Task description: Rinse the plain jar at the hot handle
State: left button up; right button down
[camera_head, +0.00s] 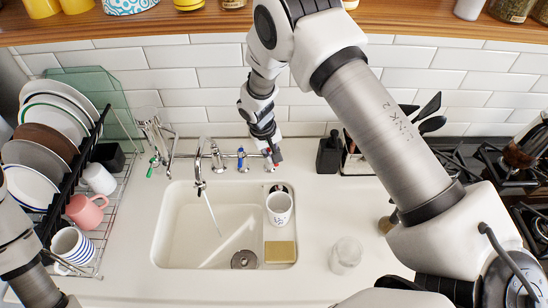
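A clear, plain glass jar (346,255) stands on the white counter just right of the sink. The tap spout (200,185) reaches over the sink (172,225), and a thin stream of water (212,216) runs from it into the left part of the basin. A blue handle (241,158) and a green handle (151,168) show beside the tap. My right arm reaches over from the right, and its gripper (270,150) is at a red-marked handle (277,157), which it partly hides. Its fingers are too small to read. My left arm shows at the left edge; its gripper is out of view.
A patterned white mug (279,207) and a yellow sponge (279,251) sit on the sink's right ledge. A dish rack (100,235) with plates and mugs stands left. A dark soap bottle (328,155) is behind the sink; a gas hob (490,160) lies right.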

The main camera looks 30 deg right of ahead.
jog(key=shift+s+f, duration=0.15)
jog(key=shift+s, duration=0.1)
jog(key=c, duration=1.2)
grip_release()
jog(key=r, duration=0.2)
jog(key=a+r, duration=0.1)
jog(key=r, duration=0.4)
jog(key=shift+a+r, duration=0.3)
jog(key=shift+r, duration=0.1)
jog(key=shift+w, duration=0.1)
